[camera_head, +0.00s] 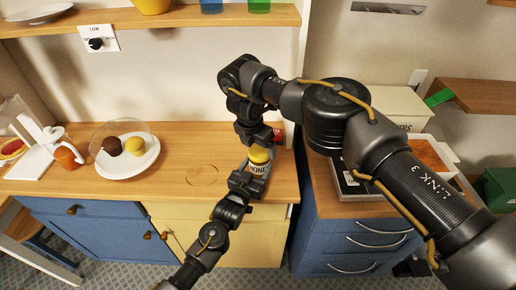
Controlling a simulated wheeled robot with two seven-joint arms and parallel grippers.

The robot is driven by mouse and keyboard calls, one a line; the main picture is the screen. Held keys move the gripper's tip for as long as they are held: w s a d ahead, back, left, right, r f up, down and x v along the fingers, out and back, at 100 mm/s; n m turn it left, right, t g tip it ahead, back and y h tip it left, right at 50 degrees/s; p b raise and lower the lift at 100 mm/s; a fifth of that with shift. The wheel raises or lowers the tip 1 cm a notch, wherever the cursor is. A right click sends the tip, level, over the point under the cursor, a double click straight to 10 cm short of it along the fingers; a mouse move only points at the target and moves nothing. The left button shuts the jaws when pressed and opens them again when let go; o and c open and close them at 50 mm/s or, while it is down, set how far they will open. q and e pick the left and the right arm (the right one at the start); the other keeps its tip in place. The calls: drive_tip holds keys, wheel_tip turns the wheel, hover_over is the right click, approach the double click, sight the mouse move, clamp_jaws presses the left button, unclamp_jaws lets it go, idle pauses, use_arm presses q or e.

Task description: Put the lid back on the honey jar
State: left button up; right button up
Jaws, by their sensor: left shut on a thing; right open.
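The honey jar (258,170), with a pale label reading partly "HONE", is near the right end of the wooden counter. My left gripper (246,179) is shut on the jar from the front left and hides its lower part; I cannot tell whether the jar touches the counter. A yellow lid (259,156) shows at the jar's top, upright as far as I can see; whether it is fully seated is unclear. My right gripper (260,144) points down just above the lid. It is open, its fingertips small and dark.
A white plate (144,168) with two cupcakes under a clear dome stands left on the counter (205,150). A white juicer-like device (40,150) is farther left. A small red item (279,134) is behind my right gripper.

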drive_tip(key=shift+r, duration=1.6)
drive_tip(key=shift+c, duration=0.4)
drive_tip(key=shift+r, duration=0.2)
drive_tip(key=shift+w+d+r+t+h, duration=0.4)
drive_tip(key=shift+w+d+r+t, duration=0.1)
drive_tip(key=shift+w+d+r, duration=0.55)
drive_tip(key=n+g, duration=0.1)
drive_tip(key=n, duration=0.4)
drive_tip(key=n+g+y, duration=0.1)
drive_tip(key=n, duration=0.3)
drive_tip(key=s+a+n+g+y, duration=0.1)
drive_tip(key=n, duration=0.4)
drive_tip(key=shift+n, duration=0.3)
drive_tip(key=shift+s+a+n+g+y, duration=0.3)
drive_tip(key=shift+s+a+n, duration=0.05)
drive_tip(key=shift+n, duration=0.45)
drive_tip(key=shift+f, duration=0.1)
